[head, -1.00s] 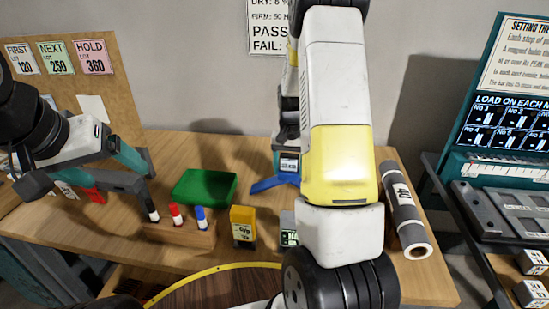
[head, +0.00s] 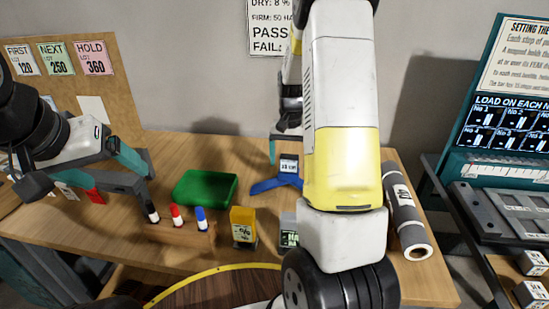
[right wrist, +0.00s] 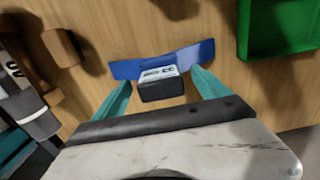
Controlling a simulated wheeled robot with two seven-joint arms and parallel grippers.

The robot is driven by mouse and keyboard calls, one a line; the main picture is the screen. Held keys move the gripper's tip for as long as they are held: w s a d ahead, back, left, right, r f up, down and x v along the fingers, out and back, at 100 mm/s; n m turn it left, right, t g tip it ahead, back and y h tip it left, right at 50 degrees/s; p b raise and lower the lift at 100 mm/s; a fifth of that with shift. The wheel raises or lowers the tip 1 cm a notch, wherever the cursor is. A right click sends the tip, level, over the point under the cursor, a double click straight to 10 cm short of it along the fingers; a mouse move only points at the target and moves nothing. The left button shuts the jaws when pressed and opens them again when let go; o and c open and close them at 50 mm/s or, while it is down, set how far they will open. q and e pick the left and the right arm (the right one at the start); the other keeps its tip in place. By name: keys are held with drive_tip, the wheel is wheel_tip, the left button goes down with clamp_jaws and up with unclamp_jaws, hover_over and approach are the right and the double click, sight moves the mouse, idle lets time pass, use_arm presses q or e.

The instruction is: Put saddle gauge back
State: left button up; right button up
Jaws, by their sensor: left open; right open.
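The saddle gauge (head: 289,182) is a blue, wing-shaped piece with a small dark display block; it rests on the wooden bench beside the green tray. In the right wrist view the gauge (right wrist: 190,55) lies ahead of my right gripper (right wrist: 161,78), whose teal fingers are apart on either side of the display block. In the head view my right gripper (head: 281,145) is over the gauge and partly hidden by my arm. My left gripper (head: 148,178) is open and empty near the black marker at the left.
The green tray (head: 205,174) is left of the gauge. A wooden block holds black, red and blue markers (head: 201,216). A yellow block (head: 243,226) stands near the front edge. A grey roll (head: 403,207) lies at the right. A dark-framed side table (head: 490,225) stands further right.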

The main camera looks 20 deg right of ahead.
wheel_tip(320, 180, up, 8)
drive_tip(key=shift+f, duration=0.25)
drive_tip(key=shift+s+a+r, duration=0.1)
drive_tip(key=shift+r, duration=0.25)
drive_tip(key=s+a+r+n+t+y, duration=0.25)
drive_tip(key=s+a+r, duration=0.45)
drive_tip(key=s+r, duration=0.35)
drive_tip(key=s+a+r+n+t, duration=0.2)
drive_tip(key=s+a, duration=0.3)
drive_tip(key=s, duration=0.7)
drive_tip(key=shift+s+a+r+n+t, duration=0.2)
drive_tip(key=shift+a+n+t, duration=0.1)
drive_tip(key=shift+n+t, duration=0.45)
